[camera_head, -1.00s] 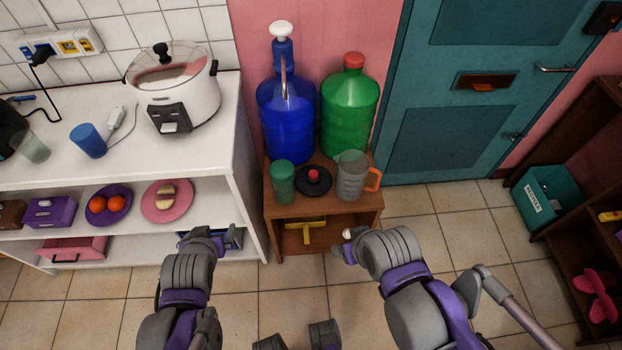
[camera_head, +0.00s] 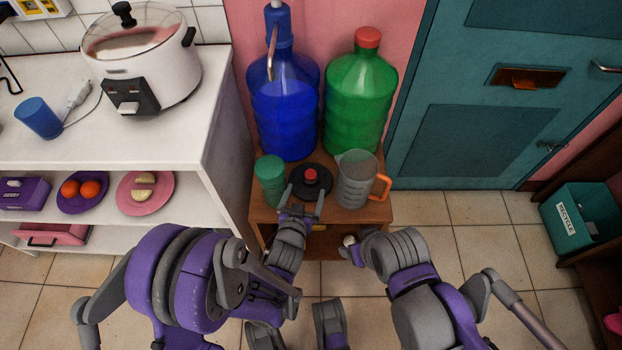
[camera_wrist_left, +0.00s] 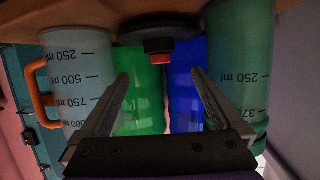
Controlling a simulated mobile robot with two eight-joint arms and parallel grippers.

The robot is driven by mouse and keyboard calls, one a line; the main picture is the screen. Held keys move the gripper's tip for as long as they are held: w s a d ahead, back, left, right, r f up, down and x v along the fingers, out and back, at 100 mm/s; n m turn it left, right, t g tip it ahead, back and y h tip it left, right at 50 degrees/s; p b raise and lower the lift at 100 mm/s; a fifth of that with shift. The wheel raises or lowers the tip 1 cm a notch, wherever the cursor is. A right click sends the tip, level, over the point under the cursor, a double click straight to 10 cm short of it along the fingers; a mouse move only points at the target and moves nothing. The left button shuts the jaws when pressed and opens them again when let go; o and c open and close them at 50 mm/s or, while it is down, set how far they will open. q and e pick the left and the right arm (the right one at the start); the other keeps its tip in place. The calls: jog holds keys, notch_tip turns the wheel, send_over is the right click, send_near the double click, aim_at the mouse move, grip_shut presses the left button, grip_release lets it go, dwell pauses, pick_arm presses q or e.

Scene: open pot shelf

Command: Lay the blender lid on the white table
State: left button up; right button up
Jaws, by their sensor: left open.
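The blender lid (camera_head: 311,177), a black disc with a red knob, lies on the small wooden cabinet (camera_head: 376,212) between a green cup and a clear jug. In the left wrist view the lid (camera_wrist_left: 160,47) is at top centre, beyond the fingers. My left gripper (camera_head: 302,194) is open and empty at the cabinet's front edge, its fingertips pointing at the lid, apparently without contact. The fingers also show in the left wrist view (camera_wrist_left: 164,85). The white table (camera_head: 130,150) stands at the left. My right gripper (camera_head: 350,246) is low before the cabinet, its fingers unclear.
The green cup (camera_head: 270,180) and the jug (camera_head: 355,180) with an orange handle flank the lid closely. Blue (camera_head: 285,115) and green (camera_head: 360,100) bottles stand behind. A cooker (camera_head: 145,65) and blue cup (camera_head: 38,118) stand on the table; its front right top is clear.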

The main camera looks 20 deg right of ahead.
aim_at(310, 180)
pick_arm(q)
jog(key=x, duration=0.4)
jog(key=shift+w+f+b, duration=0.1)
jog(key=shift+b, duration=0.2)
jog(key=x, duration=0.2)
jog(key=b+x, duration=0.1)
jog(key=x, duration=0.1)
jog(key=shift+f, duration=0.3)
jog(key=shift+w+d, duration=0.25)
jog(key=shift+w, duration=0.15)
grip_shut()
